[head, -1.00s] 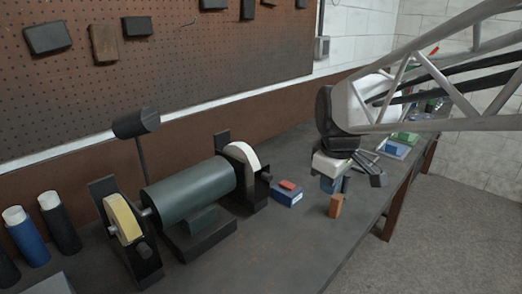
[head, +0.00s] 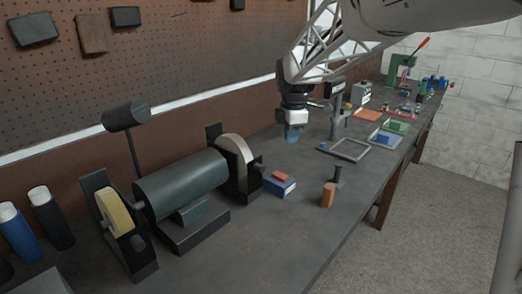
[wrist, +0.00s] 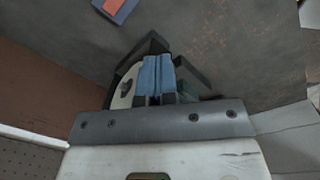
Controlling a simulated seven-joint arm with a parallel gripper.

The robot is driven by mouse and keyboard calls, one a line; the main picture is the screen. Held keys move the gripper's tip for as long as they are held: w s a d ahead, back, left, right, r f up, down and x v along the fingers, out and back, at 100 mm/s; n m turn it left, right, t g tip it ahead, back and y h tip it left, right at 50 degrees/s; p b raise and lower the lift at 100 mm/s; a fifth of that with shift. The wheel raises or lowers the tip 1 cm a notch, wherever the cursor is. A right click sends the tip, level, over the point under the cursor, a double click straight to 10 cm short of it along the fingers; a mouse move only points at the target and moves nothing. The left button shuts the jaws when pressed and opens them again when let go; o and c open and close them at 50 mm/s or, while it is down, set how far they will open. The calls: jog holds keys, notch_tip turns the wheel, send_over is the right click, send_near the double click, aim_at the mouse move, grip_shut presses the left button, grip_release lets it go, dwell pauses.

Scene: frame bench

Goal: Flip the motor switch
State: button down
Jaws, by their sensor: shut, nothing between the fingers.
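The motor switch is a small blue box (head: 280,186) with a red rocker (head: 280,175) on top, on the bench beside the right end of the bench grinder (head: 185,185). Which way the rocker is tipped is too small to tell. In the wrist view the switch box (wrist: 121,14) shows at the top edge, partly cut off. My gripper (head: 291,138) is above the bench, behind and to the right of the switch, apart from it. Its blue fingers (wrist: 158,78) are together and empty in the wrist view.
An orange block (head: 328,194) stands right of the switch, with a dark post (head: 337,177) behind it. A grey frame (head: 345,151) and a tray (head: 385,140) lie farther right. Bare bench lies in front of the switch. The pegboard (head: 200,60) rises behind.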

aim_at(280, 176)
jog(key=w+a+f+n, duration=0.1)
jog(key=w+f+n, duration=0.1)
jog(key=w, duration=0.4)
jog(key=w+a+f+n, duration=0.1)
jog(key=w+f+n, duration=0.2)
jog(key=w+n, duration=0.2)
jog(key=shift+w+a+g, duration=0.3)
jog(key=shift+w+a, duration=0.1)
jog(key=shift+w, duration=0.7)
jog(key=shift+f, duration=0.2)
notch_tip(280, 176, down, 14)
jog(key=shift+r, duration=0.1)
jog(key=shift+f, duration=0.3)
jog(key=shift+r, duration=0.25)
jog(key=shift+r, duration=0.6)
